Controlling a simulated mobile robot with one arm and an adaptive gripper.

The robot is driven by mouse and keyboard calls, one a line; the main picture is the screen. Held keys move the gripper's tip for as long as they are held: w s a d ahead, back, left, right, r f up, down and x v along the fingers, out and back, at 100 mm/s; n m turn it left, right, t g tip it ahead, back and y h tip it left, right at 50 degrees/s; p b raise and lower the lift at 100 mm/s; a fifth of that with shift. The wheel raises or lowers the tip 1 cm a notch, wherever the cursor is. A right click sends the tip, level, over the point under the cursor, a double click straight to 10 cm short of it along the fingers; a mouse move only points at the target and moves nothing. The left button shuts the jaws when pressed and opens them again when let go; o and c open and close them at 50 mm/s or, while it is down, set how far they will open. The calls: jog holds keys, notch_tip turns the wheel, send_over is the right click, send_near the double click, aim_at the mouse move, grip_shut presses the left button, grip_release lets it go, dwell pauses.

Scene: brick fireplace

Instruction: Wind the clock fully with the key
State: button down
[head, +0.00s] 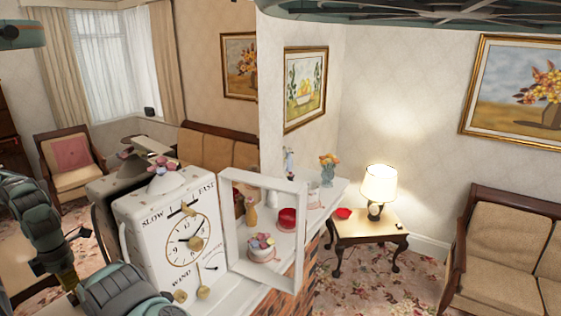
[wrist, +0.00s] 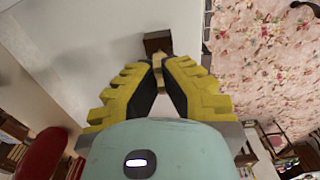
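The clock (head: 170,232) is a white box with a round gold-ringed dial and the words SLOW, FAST and WIND on its face. Its white-framed door (head: 226,255) stands open to the right. A gold key-like piece (head: 203,292) shows low on the face, right of WIND; I cannot tell how it is seated. My gripper shows in the wrist view (wrist: 160,68) with its yellow fingers angled inward and tips close together. A small beige patch shows between the tips; I cannot tell if it is held. In the head view, a yellow part of it shows at lower left, apart from the key-like piece.
The clock stands on a white mantel (head: 288,240) above brick. A floral pot (head: 261,248), a red container (head: 287,219) and vases share the mantel, close to the open door. A side table (head: 365,226) with a lit lamp (head: 378,185) and a sofa (head: 515,255) stand at right.

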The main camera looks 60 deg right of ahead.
jog(key=shift+r+p, duration=0.7)
jog(key=shift+r, duration=0.55)
jog(key=shift+r+p, duration=0.3)
jog(key=shift+r, duration=0.2)
jog(key=shift+s, duration=0.1)
dwell(0.3)
